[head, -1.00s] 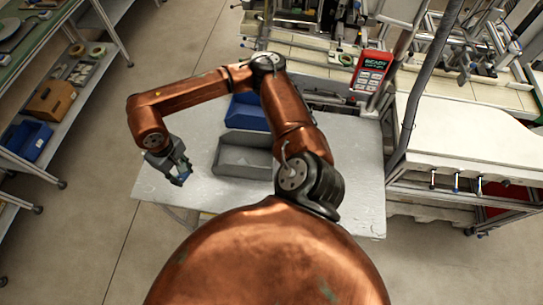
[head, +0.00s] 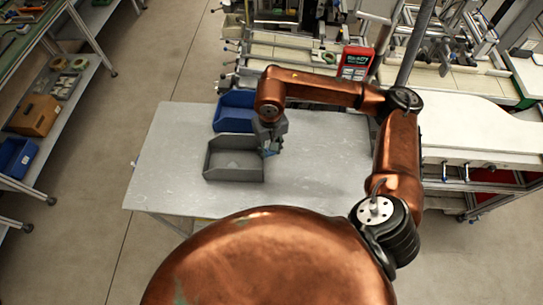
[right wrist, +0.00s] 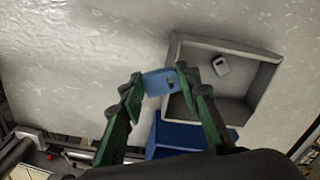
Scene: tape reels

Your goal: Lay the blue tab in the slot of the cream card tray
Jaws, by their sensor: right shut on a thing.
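My right gripper (head: 269,145) is by the right side of the grey bin (head: 212,172) in the head view, above the table. In the right wrist view its green fingers are shut on the blue tab (right wrist: 157,82), a small flat rounded piece with a dark spot near one end. The tab also shows as a bit of blue under the gripper in the head view (head: 268,153). In the right wrist view the tab is just beside the grey bin's rim. I cannot make out the cream card tray in either view. My left gripper is not in view.
A blue bin (head: 233,98) stands behind the grey one. The grey table (head: 320,165) is bare right of the bins. Machinery and a red handheld device (head: 355,62) are beyond the table's far edge.

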